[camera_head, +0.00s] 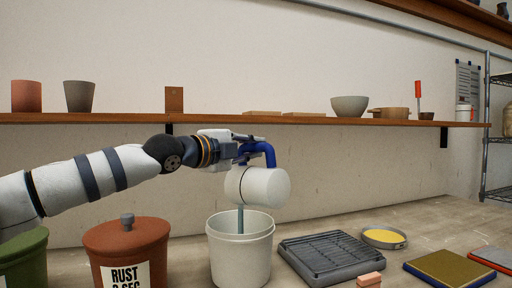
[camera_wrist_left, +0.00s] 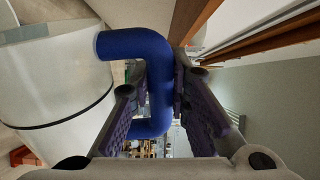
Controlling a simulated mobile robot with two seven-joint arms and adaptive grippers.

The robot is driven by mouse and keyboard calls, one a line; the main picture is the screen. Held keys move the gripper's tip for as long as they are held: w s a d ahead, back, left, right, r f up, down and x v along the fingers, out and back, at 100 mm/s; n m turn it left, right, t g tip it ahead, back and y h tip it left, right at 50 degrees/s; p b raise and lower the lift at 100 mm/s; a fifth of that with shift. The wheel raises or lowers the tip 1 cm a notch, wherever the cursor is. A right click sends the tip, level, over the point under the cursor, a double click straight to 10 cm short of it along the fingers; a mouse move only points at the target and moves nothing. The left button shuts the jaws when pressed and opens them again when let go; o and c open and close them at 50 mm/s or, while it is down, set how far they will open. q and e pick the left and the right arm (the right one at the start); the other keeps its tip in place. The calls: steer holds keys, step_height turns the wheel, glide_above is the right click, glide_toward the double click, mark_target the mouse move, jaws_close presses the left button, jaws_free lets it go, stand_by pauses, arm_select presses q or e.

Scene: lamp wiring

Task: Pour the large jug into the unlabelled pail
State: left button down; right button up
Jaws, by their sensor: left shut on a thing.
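The large white jug (camera_head: 258,187) lies tipped on its side in the air above the white pail. My left gripper (camera_head: 243,148) is shut on the jug's blue handle (camera_head: 267,153). In the left wrist view the handle (camera_wrist_left: 150,45) passes between the two fingers (camera_wrist_left: 172,100), with the jug's white body (camera_wrist_left: 50,80) at the left. The pail (camera_head: 240,254) is open and shows no label. A narrow grey-blue streak (camera_head: 240,219), apparently liquid, runs from under the jug into the pail's mouth. The pail's contents are hidden. My right gripper is not in view.
A lidded red-brown pail (camera_head: 127,248) marked "RUST" and a green pail (camera_head: 24,262) stand left of the white pail. A dark ribbed tray (camera_head: 325,258) and a yellow-filled dish (camera_head: 384,238) lie right. A wooden shelf (camera_head: 220,118) runs behind my arm.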

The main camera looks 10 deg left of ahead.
mark_target(242, 146)
arm_select(q)
steer(key=shift+w+a+r, duration=0.1)
steer(key=shift+w+a, duration=0.05)
steer(key=shift+a, duration=0.1)
steer(key=shift+w+a+n+b, duration=0.5)
steer(key=shift+a+n+b, duration=0.15)
steer(key=shift+a+n, duration=0.2)
steer(key=shift+w+a+n, duration=0.15)
steer(key=shift+a+n, duration=0.2)
steer(key=shift+n, duration=0.1)
steer(key=shift+w+a+r+n+b, duration=0.1)
steer(key=shift+w+a+n+b, duration=0.05)
steer(key=shift+a+n+b, duration=0.15)
steer(key=shift+w+a+r+n+b, duration=0.1)
steer(key=shift+a+n+b, duration=0.1)
steer(key=shift+a, duration=0.15)
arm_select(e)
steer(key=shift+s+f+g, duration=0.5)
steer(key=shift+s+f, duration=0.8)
arm_select(q)
steer(key=shift+r, duration=0.1)
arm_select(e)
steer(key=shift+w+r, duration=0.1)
